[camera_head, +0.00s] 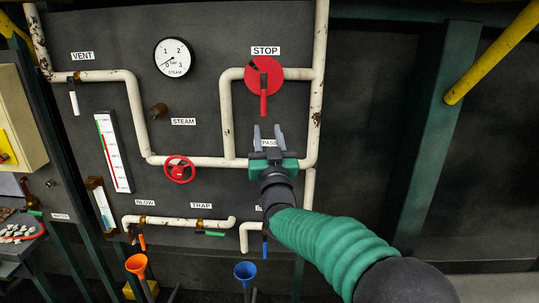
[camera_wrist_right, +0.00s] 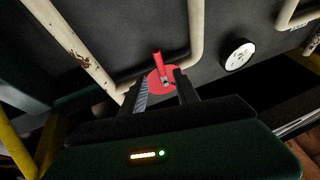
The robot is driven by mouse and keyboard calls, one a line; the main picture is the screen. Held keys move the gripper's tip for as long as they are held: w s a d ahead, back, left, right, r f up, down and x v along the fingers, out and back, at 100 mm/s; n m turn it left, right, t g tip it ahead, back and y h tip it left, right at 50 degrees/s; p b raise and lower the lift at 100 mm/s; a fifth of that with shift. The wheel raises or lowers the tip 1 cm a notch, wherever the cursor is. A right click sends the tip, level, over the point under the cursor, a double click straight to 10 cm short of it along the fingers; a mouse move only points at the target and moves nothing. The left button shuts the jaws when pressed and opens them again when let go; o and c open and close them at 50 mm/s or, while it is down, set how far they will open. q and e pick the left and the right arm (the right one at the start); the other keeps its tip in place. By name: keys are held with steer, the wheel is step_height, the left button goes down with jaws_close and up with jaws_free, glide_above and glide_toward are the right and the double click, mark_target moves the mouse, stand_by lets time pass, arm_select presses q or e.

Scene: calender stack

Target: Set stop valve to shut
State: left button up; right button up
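The stop valve (camera_head: 277,72) is a red disc with a red lever under the STOP label (camera_head: 266,50), on a cream pipe loop at the upper middle of the panel. Its lever (camera_head: 263,95) hangs straight down in the head view. My right gripper (camera_head: 268,133) is below the lever, fingers pointing up towards it, apart and empty. In the right wrist view the disc (camera_wrist_right: 171,80) and lever (camera_wrist_right: 157,60) show beyond and between the two open fingers (camera_wrist_right: 160,85). The lever does not appear to be touched. My left gripper is not seen.
A red handwheel (camera_head: 179,170) and a steam gauge (camera_head: 175,58) are left of my right arm. Cream pipe (camera_head: 317,100) runs vertically just right of the valve. A green post (camera_head: 425,130) and yellow bar (camera_head: 490,55) stand at the right. Orange and blue funnels (camera_head: 245,271) are low down.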

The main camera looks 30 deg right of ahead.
steer(key=v, duration=0.4)
steer(key=shift+s+a+f+b, duration=0.15)
steer(key=shift+s+f+b, duration=0.1)
steer(key=shift+f+b, duration=0.05)
steer(key=s+a+f+n+g+y+p, duration=0.1)
steer(key=s+a+f+g+y+p, duration=0.15)
steer(key=f, duration=0.55)
steer(key=s+a+f+n+g+y+p, duration=0.1)
steer(key=s+a+f+g+y, duration=0.1)
steer(key=a+f+g, duration=0.35)
steer(key=s+a+f+n+g+y+p, duration=0.1)
steer(key=s+f+n+y, duration=0.15)
steer(key=f, duration=0.65)
steer(key=s+a+f+g, duration=0.1)
steer(key=s+f+g, duration=0.2)
steer(key=s, duration=0.3)
steer(key=s+a+f+g+p, duration=0.1)
steer(key=s+f+g, duration=0.2)
steer(key=s+f, duration=0.2)
steer(key=s+a+f+g+y+p, duration=0.1)
steer(key=s+f+g, duration=0.2)
steer(key=s, duration=0.6)
steer(key=shift+s+a+f, duration=0.25)
steer(key=shift+f, duration=0.3)
